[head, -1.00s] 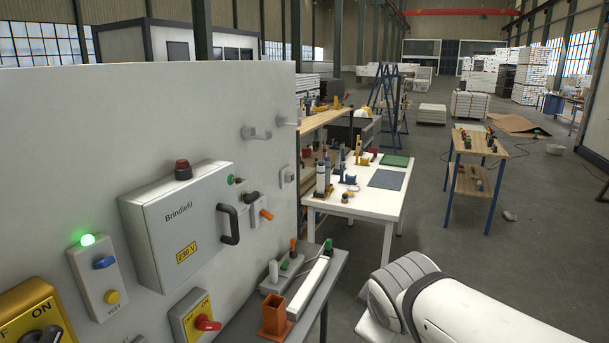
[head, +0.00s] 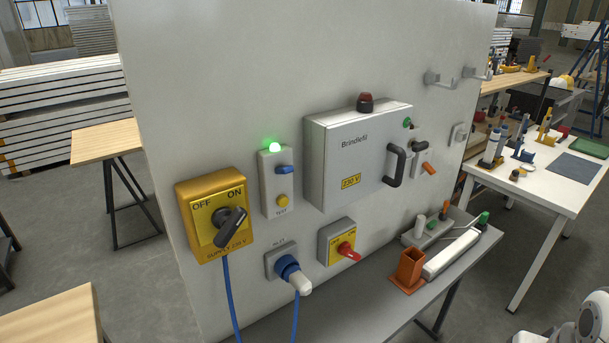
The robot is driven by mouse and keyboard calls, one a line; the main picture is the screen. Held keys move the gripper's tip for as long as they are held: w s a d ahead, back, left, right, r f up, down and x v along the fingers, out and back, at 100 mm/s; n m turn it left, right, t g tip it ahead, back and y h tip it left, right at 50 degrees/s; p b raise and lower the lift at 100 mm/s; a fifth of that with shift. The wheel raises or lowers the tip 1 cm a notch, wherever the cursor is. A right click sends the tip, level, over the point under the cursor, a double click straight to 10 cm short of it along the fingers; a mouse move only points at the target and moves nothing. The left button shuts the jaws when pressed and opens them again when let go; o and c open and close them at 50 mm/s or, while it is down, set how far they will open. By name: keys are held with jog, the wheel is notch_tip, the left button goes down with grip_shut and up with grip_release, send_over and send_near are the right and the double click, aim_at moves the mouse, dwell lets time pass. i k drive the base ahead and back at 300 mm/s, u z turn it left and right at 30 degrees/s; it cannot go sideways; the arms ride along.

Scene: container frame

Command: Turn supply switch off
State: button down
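The supply switch (head: 212,215) is a yellow box on the left of the grey panel, labelled OFF, ON and SUPPLY 230 V. Its black rotary handle (head: 231,227) is tilted, with its upper end towards the ON label. A green lamp (head: 274,147) glows on the small test box to its right. My gripper is not in view. A white part of my arm (head: 597,322) shows at the lower right corner, well apart from the switch.
A grey Brindlefil cabinet (head: 335,165) with a black pull handle juts from the panel. Below are a smaller red-handled switch (head: 346,249) and a blue plug (head: 289,268) with cable. A grey shelf (head: 345,310) holds an orange holder (head: 409,269).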

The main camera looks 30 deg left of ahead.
aim_at(226, 219)
jog(key=u, duration=1.6)
